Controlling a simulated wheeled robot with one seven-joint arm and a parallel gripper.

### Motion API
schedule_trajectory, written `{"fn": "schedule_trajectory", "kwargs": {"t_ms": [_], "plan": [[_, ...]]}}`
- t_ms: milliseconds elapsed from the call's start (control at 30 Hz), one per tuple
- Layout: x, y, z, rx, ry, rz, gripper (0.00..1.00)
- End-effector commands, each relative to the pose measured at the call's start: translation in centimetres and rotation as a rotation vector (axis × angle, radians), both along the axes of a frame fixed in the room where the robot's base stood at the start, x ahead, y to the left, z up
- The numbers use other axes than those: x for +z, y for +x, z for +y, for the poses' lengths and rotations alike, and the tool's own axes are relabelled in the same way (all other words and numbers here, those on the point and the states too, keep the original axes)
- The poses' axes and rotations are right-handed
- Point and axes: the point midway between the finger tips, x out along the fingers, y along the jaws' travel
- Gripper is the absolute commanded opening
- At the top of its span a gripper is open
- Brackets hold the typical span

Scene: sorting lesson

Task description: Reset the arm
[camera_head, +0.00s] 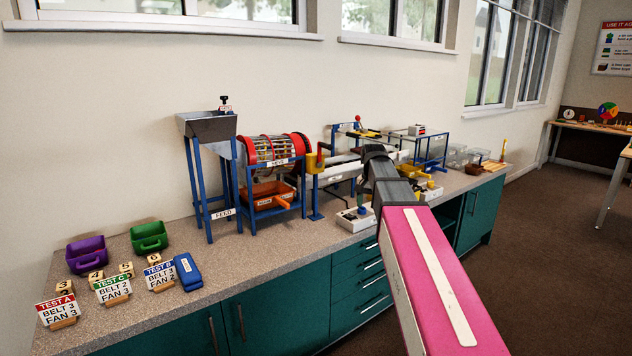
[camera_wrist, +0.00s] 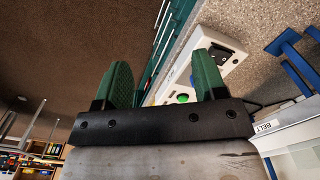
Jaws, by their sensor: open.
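My arm, with its pink link, reaches from the lower right over the counter (camera_head: 205,297) in the head view. Its dark end is near the white control box (camera_head: 357,219) and the conveyor part of the machine; the fingers cannot be made out there. In the wrist view my gripper (camera_wrist: 161,82) shows two green fingers set wide apart, with nothing held between them. A white panel labelled BELT (camera_wrist: 293,130) is close at the right.
A feed hopper (camera_head: 207,126), a red-rimmed sieve drum (camera_head: 272,152) and an orange bin (camera_head: 268,195) stand on the counter. Purple (camera_head: 87,254) and green (camera_head: 149,237) bins, test cards (camera_head: 58,309) and a blue case (camera_head: 188,271) are at the left. Brown floor (camera_head: 545,240) is open at the right.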

Motion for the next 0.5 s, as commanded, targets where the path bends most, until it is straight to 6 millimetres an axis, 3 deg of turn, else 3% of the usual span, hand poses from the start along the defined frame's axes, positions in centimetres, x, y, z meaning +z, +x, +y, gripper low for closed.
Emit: {"fn": "schedule_trajectory", "kwargs": {"t_ms": [267,500], "plan": [[-3.5,-1.6,0.0,0.036,0.0,0.001,0.65],[-8.2,-3.8,0.0,0.087,0.0,0.001,0.65]]}}
